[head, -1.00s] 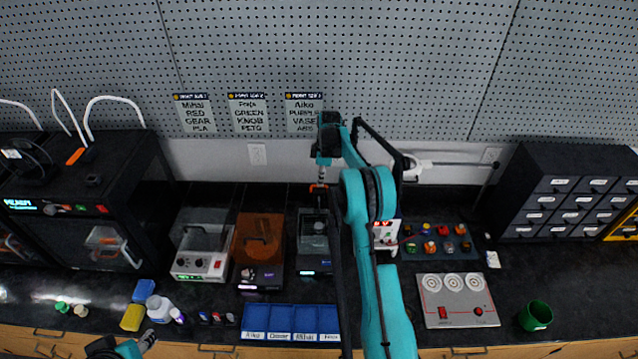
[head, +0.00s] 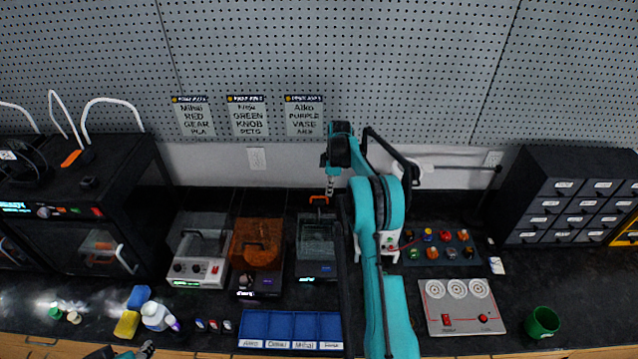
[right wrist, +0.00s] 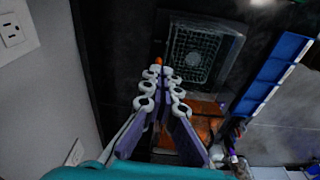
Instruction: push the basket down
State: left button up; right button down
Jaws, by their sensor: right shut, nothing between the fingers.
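The basket (head: 317,232) is a grey mesh basket in the open dark tank (head: 316,268), right of the orange-lidded machine. Its orange handle (head: 319,199) rises at the tank's back edge. The mesh basket also shows in the right wrist view (right wrist: 192,54). My right gripper (head: 330,189) is shut and empty, just above the orange handle; I cannot tell whether they touch. In the right wrist view its white-knuckled fingers (right wrist: 162,72) are together, with a bit of orange at their tips. My left gripper (head: 146,349) is partly cut off at the bottom edge.
A grey machine (head: 198,270) and an orange-lidded machine (head: 257,245) stand left of the tank. A blue sorting tray (head: 290,327) lies in front. My right arm covers the counter right of the tank. A hotplate panel (head: 460,305) and green cup (head: 542,322) are farther right.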

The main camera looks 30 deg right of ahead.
jog(key=shift+r, duration=0.1)
notch_tip(320, 180, up, 12)
jog(key=d, duration=0.1)
jog(key=shift+s, duration=0.35)
dwell(0.3)
jog(key=s+a+r+m+t+h+b, duration=0.1)
jog(key=s+a+m+t+b, duration=0.15)
jog(key=s+a+b, duration=0.55)
jog(key=s+a+r+m+t+b, duration=0.1)
jog(key=s+a+m+b, duration=0.35)
jog(key=a, duration=0.75)
jog(key=s+a+f+m+t+b, duration=0.1)
jog(key=s+a+f+m+b, duration=0.1)
jog(key=s+a+f, duration=0.3)
jog(key=s+a+f+m+t+b, duration=0.1)
jog(key=s+a+f+b, duration=0.3)
jog(key=s+f, duration=0.7)
jog(key=s+t, duration=0.1)
jog(key=s, duration=0.3)
jog(key=shift+a+m, duration=0.35)
jog(key=shift+m, duration=0.05)
